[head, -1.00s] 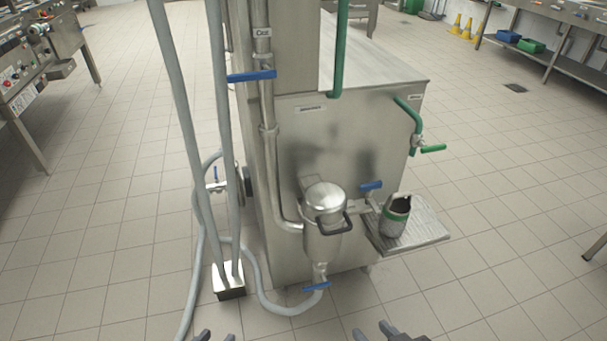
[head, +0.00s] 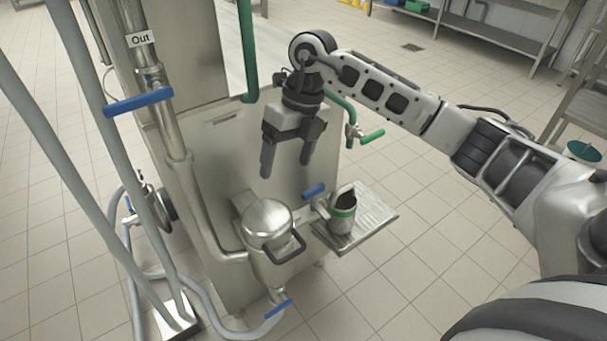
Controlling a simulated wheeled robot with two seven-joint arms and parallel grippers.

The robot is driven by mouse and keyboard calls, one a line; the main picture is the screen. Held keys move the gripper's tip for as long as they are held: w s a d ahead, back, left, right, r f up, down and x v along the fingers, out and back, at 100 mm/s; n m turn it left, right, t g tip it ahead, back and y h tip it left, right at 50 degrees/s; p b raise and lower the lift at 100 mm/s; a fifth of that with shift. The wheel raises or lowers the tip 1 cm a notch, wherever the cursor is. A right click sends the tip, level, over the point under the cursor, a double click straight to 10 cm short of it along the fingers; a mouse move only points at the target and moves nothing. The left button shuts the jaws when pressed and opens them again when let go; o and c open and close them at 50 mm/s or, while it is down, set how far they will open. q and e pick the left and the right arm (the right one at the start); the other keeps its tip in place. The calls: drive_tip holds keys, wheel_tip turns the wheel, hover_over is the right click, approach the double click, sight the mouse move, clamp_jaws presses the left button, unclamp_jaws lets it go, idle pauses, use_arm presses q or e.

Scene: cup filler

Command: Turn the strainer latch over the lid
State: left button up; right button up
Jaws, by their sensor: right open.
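The strainer (head: 267,250) is a steel canister on the front of the steel machine, with a domed lid (head: 266,220) seated on top. The latch (head: 288,248) is a dark loop-shaped bar at the lid's right front side, hanging out beside the rim rather than across the dome. My right gripper (head: 286,172) is above and slightly behind the lid, pointing down, open and empty, apart from lid and latch. My left gripper is out of view.
A green-banded cup (head: 342,212) stands on a drip tray (head: 378,217) right of the strainer. Blue-handled valves sit beside (head: 313,190) and below (head: 278,309) it. A green pipe valve (head: 371,136) is near my right arm.

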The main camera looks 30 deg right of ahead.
sight(314, 189)
drive_tip(key=w+d+r+m+h, duration=0.1)
drive_tip(key=w+d+r+h, duration=0.15)
drive_tip(key=d, duration=0.45)
drive_tip(key=shift+h, duration=0.35)
drive_tip(key=f, duration=1.5)
drive_tip(key=shift+s, duration=0.35)
drive_tip(key=c, duration=1)
